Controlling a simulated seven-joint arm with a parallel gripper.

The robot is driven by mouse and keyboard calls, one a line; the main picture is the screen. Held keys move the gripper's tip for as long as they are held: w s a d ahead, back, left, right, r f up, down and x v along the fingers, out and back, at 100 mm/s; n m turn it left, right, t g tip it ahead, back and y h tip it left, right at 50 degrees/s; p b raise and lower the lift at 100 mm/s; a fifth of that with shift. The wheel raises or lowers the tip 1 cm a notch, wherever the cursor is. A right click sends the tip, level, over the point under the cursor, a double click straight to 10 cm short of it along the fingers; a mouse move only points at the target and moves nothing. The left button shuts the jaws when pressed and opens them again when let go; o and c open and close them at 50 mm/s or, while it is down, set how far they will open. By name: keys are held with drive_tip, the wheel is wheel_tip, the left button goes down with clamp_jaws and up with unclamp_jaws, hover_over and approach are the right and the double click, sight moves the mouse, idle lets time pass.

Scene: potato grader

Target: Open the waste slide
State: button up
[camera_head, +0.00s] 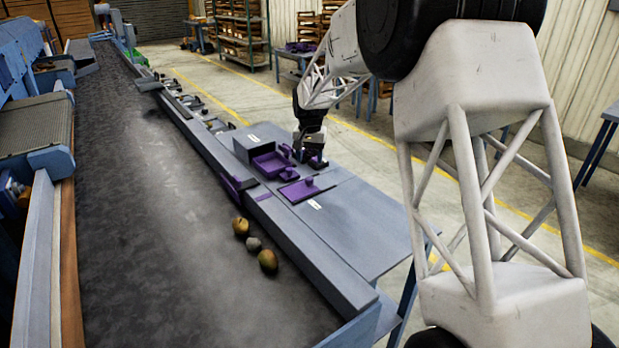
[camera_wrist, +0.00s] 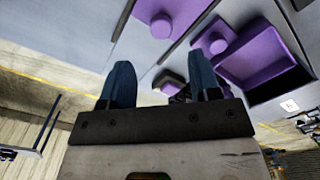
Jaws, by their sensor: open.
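Several purple parts sit on the grey bench beside the belt; I cannot tell which one is the waste slide. A flat purple plate with a round knob (camera_head: 300,190) lies nearest the front; it also shows at the top of the wrist view (camera_wrist: 185,12). Behind it is a purple tray (camera_head: 268,165), also in the wrist view (camera_wrist: 268,55), with a knob beside it (camera_wrist: 219,47). My gripper (camera_head: 314,158) is above the bench's right side, near these parts. In the wrist view its dark blue fingers (camera_wrist: 163,84) are apart, with a small purple-topped dark part (camera_wrist: 170,80) seen between them; contact is unclear.
A purple flap (camera_head: 231,188) is at that rail. A grey box (camera_head: 258,143) stands behind the tray. The bench's front (camera_head: 365,225) is clear.

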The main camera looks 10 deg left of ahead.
sight(310, 178)
drive_tip(key=shift+f, duration=0.2)
idle(0.3)
drive_tip(key=shift+f, duration=3.75)
drive_tip(key=shift+c, duration=0.2)
clamp_jaws()
